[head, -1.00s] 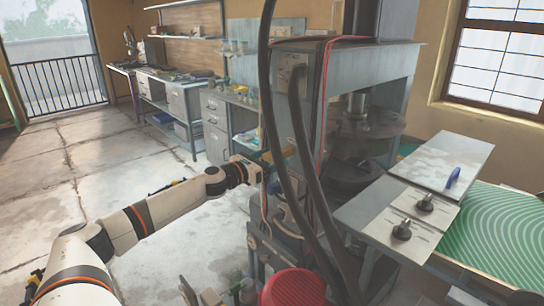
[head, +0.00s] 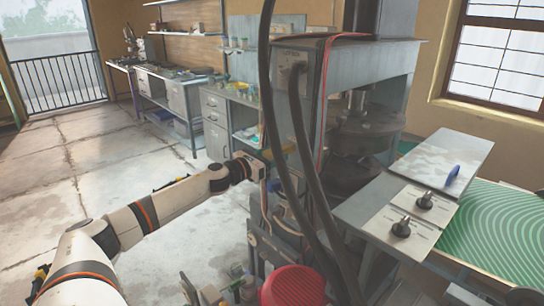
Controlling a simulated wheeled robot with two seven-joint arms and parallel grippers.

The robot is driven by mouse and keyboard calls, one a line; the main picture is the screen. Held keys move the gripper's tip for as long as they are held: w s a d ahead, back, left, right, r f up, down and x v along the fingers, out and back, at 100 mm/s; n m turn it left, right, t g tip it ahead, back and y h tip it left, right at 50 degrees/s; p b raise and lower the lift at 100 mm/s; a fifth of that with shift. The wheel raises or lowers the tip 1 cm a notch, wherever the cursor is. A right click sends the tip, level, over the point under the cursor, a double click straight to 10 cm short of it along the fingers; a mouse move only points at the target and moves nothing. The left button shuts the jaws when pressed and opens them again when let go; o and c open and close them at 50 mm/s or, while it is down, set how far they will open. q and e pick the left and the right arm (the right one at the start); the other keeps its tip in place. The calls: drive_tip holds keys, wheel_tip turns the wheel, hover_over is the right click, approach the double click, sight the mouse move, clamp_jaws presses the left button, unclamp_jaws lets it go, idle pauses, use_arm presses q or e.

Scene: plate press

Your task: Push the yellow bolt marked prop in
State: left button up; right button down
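The press (head: 350,62) is a grey steel frame with dark round plates (head: 372,130) inside its opening. My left arm reaches from the lower left to the press's left side. The wrist ends near my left gripper (head: 268,158), which is small and partly lost behind dark hoses, so its fingers are not clear. A small dull yellow-brown patch (head: 287,147) shows beside it between the hoses. I cannot tell whether this is the yellow bolt, and no prop marking is readable. My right gripper is not in view.
Thick black hoses (head: 305,140) hang in front of the press's left side. A red round stool (head: 293,286) stands below. A steel shelf with two black knobs (head: 401,228) and a green mat (head: 500,225) lie to the right. The floor at left is clear.

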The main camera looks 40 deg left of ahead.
sight(289, 148)
use_arm(q)
drive_tip(key=shift+w+r, duration=0.15)
drive_tip(key=shift+w, duration=0.5)
drive_tip(key=shift+w+d, duration=0.1)
drive_tip(key=shift+w, duration=0.65)
drive_tip(key=o, duration=1.4)
drive_tip(key=shift+s, duration=0.1)
drive_tip(key=shift+s+f, duration=0.1)
drive_tip(key=shift+f, duration=0.15)
